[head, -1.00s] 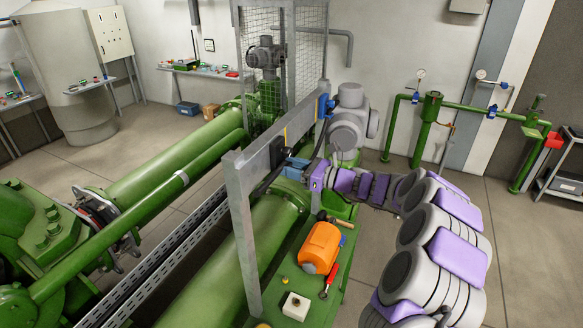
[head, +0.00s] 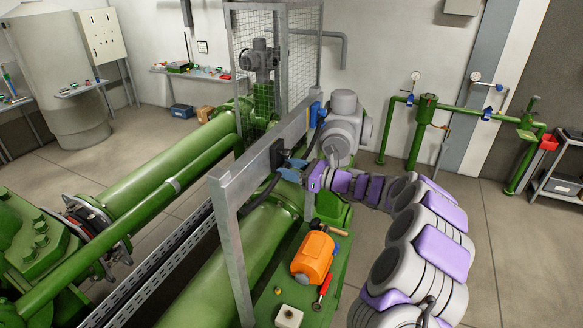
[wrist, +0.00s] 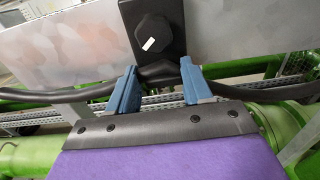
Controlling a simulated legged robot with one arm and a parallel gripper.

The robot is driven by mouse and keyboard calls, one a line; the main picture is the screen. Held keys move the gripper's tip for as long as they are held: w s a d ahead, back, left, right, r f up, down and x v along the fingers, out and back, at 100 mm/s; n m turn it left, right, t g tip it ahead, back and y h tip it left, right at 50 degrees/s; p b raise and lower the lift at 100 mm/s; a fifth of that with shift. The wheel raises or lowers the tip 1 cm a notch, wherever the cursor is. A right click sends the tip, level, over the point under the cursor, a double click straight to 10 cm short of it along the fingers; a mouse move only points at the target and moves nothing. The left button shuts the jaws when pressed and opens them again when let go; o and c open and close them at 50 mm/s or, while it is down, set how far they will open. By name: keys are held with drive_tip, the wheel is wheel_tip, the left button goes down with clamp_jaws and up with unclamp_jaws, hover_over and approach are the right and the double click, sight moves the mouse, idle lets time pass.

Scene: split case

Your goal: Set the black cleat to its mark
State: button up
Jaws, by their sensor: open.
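The black cleat (head: 277,154) is a dark block on the side of the grey beam (head: 240,172). In the wrist view the cleat (wrist: 153,24) fills the top centre, with a hexagonal head that bears a short white line. My gripper (head: 291,167) is beside the cleat in the head view. In the wrist view my gripper (wrist: 158,66) is open. Its two blue fingers stand apart, below and to either side of the cleat's lower part, and hold nothing. I cannot make out the mark for the cleat's setting on the beam.
A black cable (wrist: 60,97) runs across behind the fingers, under the cleat. A blue fitting (head: 315,113) sits farther along the beam. An orange device (head: 313,258), a red-handled tool (head: 322,291) and a white block (head: 288,316) lie on the green bench below.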

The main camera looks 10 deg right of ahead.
drive_tip(key=shift+o, duration=1.3)
drive_tip(key=shift+w+d+f, duration=0.1)
drive_tip(key=shift+w+f, duration=0.05)
drive_tip(key=shift+w, duration=0.25)
drive_tip(key=b+v, duration=0.2)
drive_tip(key=v, duration=1.5)
drive_tip(key=shift+d, duration=0.5)
drive_tip(key=shift+d+f, duration=0.1)
